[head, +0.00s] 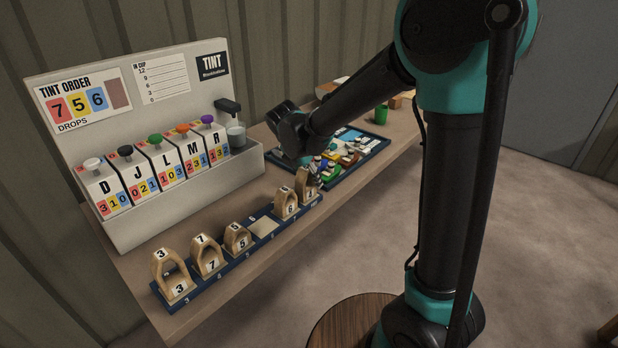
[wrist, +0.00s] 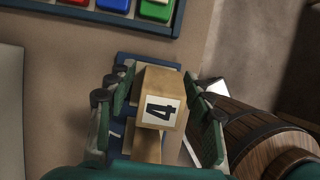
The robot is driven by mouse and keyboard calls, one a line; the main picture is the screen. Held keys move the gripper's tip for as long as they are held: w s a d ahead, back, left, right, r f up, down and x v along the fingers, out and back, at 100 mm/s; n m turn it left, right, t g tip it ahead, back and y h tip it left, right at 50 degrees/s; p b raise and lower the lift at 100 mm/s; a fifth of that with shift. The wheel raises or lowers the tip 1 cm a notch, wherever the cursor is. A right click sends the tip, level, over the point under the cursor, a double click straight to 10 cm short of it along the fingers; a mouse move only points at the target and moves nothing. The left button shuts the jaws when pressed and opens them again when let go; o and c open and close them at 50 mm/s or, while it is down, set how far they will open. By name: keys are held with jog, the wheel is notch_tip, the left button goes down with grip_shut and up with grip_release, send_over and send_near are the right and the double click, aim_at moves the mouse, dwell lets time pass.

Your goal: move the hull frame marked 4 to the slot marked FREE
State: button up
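The frame marked 4 (wrist: 162,112) is a wooden hull frame with a white label, upright at the right end of the dark blue rack (head: 236,262). It also shows in the head view (head: 310,193), partly hidden by my gripper. My gripper (wrist: 158,85) is around this frame, one green finger on each side. The fingers look open, with narrow gaps beside the wood. One rack place is empty and shows a pale pad (head: 264,227), between the frame marked 5 (head: 237,239) and the frame marked 6 (head: 286,204). I cannot read the word FREE there.
Frames marked 3 (head: 172,275) and 7 (head: 208,256) stand at the rack's left end. The tint dispenser (head: 180,190) stands behind the rack. A dark tray (head: 375,148) with coloured blocks lies beyond my gripper, near a green cup (head: 381,114).

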aim_at(299, 182)
jog(key=shift+r, duration=0.1)
jog(key=v, duration=1.2)
jog(key=s+d+f+m+y, duration=0.1)
jog(key=s+d+f+m, duration=0.1)
jog(key=d+f+m, duration=0.4)
jog(key=s+d+f+m+y, duration=0.1)
jog(key=s+d+f+m, duration=0.2)
jog(key=d+m, duration=0.6)
jog(key=s+d+f+m, duration=0.8)
jog(key=s+d+m, duration=0.2)
jog(key=m, duration=0.3)
jog(key=shift+s+d+f+t+y, duration=0.3)
jog(key=shift+d+y, duration=0.1)
jog(key=shift+d, duration=0.4)
jog(key=shift+o, duration=0.5)
